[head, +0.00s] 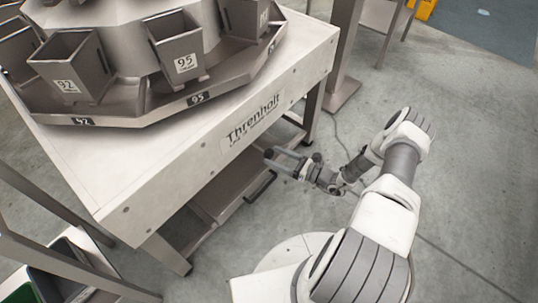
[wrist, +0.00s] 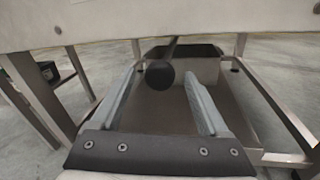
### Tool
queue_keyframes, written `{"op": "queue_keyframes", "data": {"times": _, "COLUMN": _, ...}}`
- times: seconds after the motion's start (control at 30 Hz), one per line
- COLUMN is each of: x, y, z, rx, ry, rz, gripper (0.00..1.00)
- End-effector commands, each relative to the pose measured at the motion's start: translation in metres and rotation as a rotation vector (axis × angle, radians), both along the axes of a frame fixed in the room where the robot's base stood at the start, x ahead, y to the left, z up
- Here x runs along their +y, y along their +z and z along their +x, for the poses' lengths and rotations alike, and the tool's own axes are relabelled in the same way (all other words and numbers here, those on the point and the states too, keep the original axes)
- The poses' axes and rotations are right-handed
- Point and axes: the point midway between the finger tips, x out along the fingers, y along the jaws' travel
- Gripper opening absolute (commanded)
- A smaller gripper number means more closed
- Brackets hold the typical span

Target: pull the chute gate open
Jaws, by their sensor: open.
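Under the weigher's table, a grey metal chute (head: 222,192) slopes down, with a black bar-like piece (head: 262,186) at its lower right end. In the wrist view a round black knob (wrist: 159,75) on a dark stem hangs in front of the chute (wrist: 232,112). I cannot make out the gate plate itself. My gripper (head: 273,158) is beside the table's right side, below its top. In the wrist view my gripper (wrist: 163,76) is open, with the knob showing between its two grey fingertips. No contact with the knob shows.
The table's white side panel (head: 250,125) overhangs; its underside edge (wrist: 165,28) runs across the top of the wrist view. Table legs (head: 314,108) and a metal frame (wrist: 270,100) flank the chute. Weigher buckets (head: 75,68) stand above. Floor to the right (head: 470,165) is clear.

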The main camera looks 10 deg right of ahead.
Motion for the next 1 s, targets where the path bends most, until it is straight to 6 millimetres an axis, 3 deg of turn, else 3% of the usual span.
{"op": "queue_keyframes", "data": {"times": 0.2, "x": 0.019, "y": -0.001, "z": 0.017, "rx": -0.001, "ry": 0.002, "rz": 0.000, "gripper": 0.78}}
{"op": "queue_keyframes", "data": {"times": 0.57, "x": 0.022, "y": 0.000, "z": 0.021, "rx": -0.001, "ry": 0.000, "rz": -0.001, "gripper": 0.78}}
{"op": "queue_keyframes", "data": {"times": 1.0, "x": 0.022, "y": 0.000, "z": 0.020, "rx": 0.000, "ry": 0.001, "rz": 0.000, "gripper": 0.01}}
